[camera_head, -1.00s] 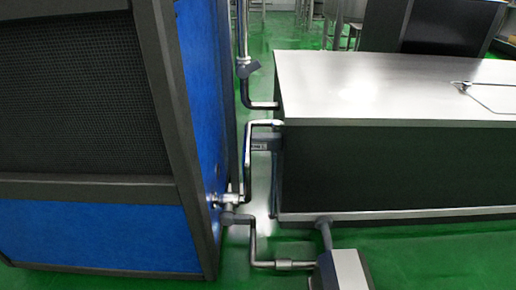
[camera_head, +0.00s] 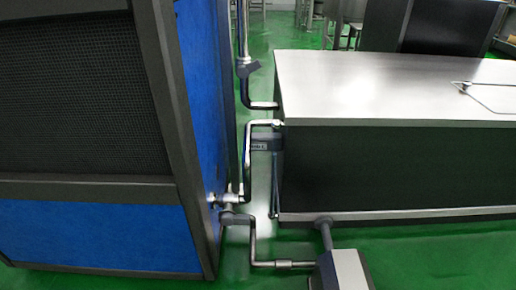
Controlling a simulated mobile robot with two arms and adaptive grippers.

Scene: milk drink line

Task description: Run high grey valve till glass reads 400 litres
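A grey valve-like fitting (camera_head: 248,68) sits high on the upright steel pipe between the blue-panelled unit and the steel-topped tank. Lower down, a dark grey block (camera_head: 266,143) with a small unreadable label sits by the bent pipe at the tank's left end. I cannot tell for sure which is the valve named. A thin upright tube (camera_head: 275,175), perhaps the glass, stands at the tank's near left corner; no level or figures can be read on it. Neither of my grippers shows.
The blue unit (camera_head: 95,238) with a dark mesh panel fills the left. The tank's flat steel top (camera_head: 370,85) takes up the right. Low pipes (camera_head: 283,264) run to a grey box (camera_head: 345,270) at the bottom. Green floor (camera_head: 420,245) shows in front of the tank.

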